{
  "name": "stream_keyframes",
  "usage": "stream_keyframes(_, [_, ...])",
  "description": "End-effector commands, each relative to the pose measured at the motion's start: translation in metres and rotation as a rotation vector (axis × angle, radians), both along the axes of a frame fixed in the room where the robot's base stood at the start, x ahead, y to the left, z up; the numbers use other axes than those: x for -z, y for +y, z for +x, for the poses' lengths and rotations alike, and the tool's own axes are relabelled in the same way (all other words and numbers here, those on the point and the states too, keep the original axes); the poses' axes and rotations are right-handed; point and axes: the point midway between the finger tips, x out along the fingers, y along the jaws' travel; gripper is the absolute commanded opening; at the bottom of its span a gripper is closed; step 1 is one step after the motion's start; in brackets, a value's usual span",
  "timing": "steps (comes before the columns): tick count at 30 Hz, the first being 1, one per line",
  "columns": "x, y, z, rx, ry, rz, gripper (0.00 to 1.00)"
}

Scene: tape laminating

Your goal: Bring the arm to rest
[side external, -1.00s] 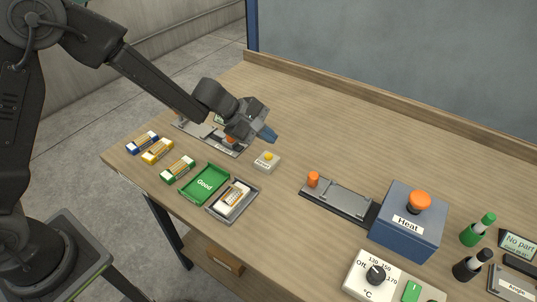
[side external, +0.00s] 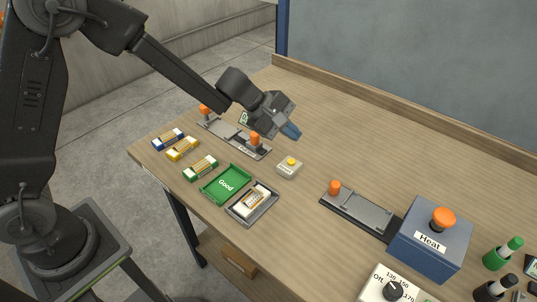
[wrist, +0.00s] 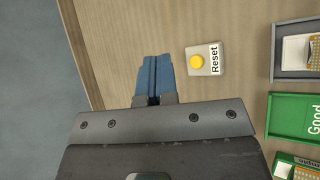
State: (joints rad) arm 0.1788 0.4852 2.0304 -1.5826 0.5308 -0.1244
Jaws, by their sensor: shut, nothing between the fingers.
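My gripper (side external: 291,131) hangs above the wooden table, with its blue fingers together and nothing between them. In the wrist view the blue fingers (wrist: 153,80) lie side by side, to the left of the Reset box. The small Reset box (side external: 289,168) with a yellow button stands on the table below and in front of my gripper. It also shows in the wrist view (wrist: 204,65). My gripper is apart from the table and the things on it.
A green Good tray (side external: 226,185) and a grey tray (side external: 262,213) holding a white part lie near the front edge. Several banded parts lie left of them. A fixture with orange knobs (side external: 220,128) is behind. A blue Heat box (side external: 432,246) stands right.

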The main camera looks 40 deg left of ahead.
Motion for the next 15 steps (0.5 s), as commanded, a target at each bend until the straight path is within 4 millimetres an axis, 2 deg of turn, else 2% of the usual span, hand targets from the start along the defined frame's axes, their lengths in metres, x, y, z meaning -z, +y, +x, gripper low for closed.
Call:
stream_keyframes(5, [-0.064,0.003,-0.037,0.206,-0.151,0.096,0.00])
stream_keyframes(9, [-0.108,0.013,-0.086,0.417,-0.283,0.239,0.00])
stream_keyframes(15, [-0.140,0.039,-0.162,0.682,-0.419,0.505,0.00])
